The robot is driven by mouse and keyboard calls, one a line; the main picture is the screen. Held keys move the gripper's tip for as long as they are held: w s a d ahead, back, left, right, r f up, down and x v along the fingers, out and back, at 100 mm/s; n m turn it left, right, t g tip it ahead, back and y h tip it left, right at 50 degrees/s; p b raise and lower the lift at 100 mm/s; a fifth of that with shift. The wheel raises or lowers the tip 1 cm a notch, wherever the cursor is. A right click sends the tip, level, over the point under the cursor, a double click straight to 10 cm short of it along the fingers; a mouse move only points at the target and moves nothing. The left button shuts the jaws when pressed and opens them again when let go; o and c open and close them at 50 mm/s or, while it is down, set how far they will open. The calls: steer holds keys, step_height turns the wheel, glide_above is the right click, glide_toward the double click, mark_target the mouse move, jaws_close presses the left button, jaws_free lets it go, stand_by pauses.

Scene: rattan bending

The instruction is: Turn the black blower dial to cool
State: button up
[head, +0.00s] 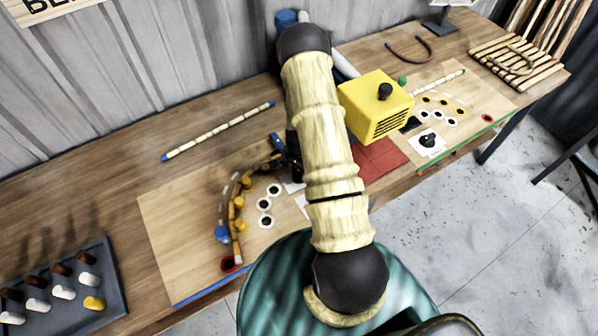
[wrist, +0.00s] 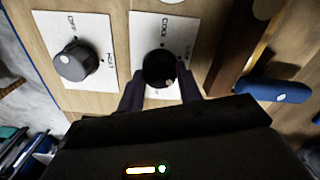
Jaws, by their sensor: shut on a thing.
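The black blower dial (wrist: 159,69) is round and sits on a white plate (wrist: 147,24) in the wrist view. The word COOL is printed at the plate's top, and other lettering at its right is too blurred to read. A pale spot shows on the dial's side toward me. My gripper (wrist: 160,88) is shut on the dial, with one dark finger on each side of it. In the head view my arm hides the dial, and white plate edges (head: 293,187) show beside it.
A brown strip (wrist: 237,45) and a blue peg (wrist: 275,90) are close at the right. A yellow box (head: 372,106) stands right of my arm.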

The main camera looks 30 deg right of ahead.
steer(key=n+b, duration=0.2)
steer(key=shift+w+f+n, duration=0.1)
steer(key=shift+n, duration=0.2)
steer(key=n+b, duration=0.2)
steer(key=n, duration=0.1)
steer(key=shift+n, duration=0.3)
steer(key=n+b, duration=0.2)
steer(key=n, duration=0.1)
steer(key=shift+n, duration=0.4)
steer(key=n+b, duration=0.1)
steer(key=n, duration=0.2)
steer(key=shift+n, duration=0.3)
steer(key=n, duration=0.4)
steer(key=shift+n+b, duration=0.3)
steer(key=shift+b, duration=0.1)
steer(key=n, duration=0.5)
steer(key=shift+r, duration=0.2)
steer(key=o, duration=1)
